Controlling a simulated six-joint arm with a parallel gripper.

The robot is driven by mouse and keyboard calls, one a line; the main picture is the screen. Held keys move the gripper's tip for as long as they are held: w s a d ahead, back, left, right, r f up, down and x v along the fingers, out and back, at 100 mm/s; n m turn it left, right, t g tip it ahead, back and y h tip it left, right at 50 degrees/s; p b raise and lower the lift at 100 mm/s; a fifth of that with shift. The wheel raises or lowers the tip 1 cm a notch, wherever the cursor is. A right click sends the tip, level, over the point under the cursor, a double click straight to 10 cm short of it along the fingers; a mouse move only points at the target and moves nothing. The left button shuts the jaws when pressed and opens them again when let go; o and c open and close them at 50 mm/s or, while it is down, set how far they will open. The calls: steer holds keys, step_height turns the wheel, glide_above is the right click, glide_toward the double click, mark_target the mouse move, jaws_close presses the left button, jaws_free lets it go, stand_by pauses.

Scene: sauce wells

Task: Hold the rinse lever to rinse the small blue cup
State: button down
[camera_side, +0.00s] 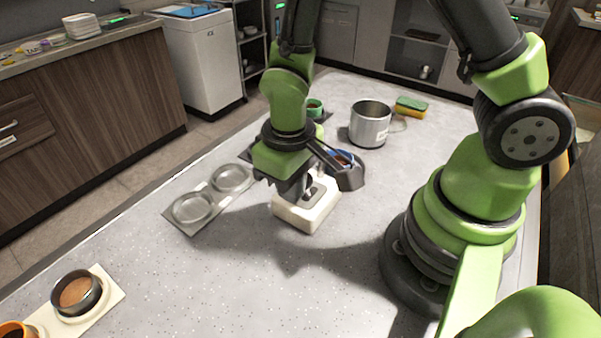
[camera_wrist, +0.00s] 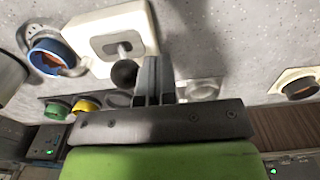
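The small blue cup (camera_side: 341,158) sits in the dark rinse station, partly hidden by my arm in the side view. In the wrist view the blue cup (camera_wrist: 48,60) is tilted towards the camera and shows brown-orange inside. The rinse lever stands on a white base (camera_side: 306,213); the wrist view shows its black ball knob (camera_wrist: 124,73) and the white base (camera_wrist: 135,18). My gripper (camera_wrist: 157,62) points down over the base, its two fingers together beside the knob, with nothing seen between them. In the side view my gripper (camera_side: 303,192) hides most of the lever. Contact with it cannot be told.
A metal pot (camera_side: 368,126) and a green-yellow sponge (camera_side: 411,105) stand behind. A green cup (camera_side: 314,107) is near the far edge. A tray with two empty round wells (camera_side: 203,213) lies left. A dark bowl with brown sauce (camera_side: 94,289) is front left. The front counter is clear.

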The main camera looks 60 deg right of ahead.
steer(key=shift+f, duration=0.45)
steer(key=shift+d, duration=0.1)
steer(key=shift+d, duration=1.9)
steer(key=shift+a, duration=0.1)
stand_by(0.4)
steer(key=shift+a, duration=2.4)
step_height(320, 180, up, 8)
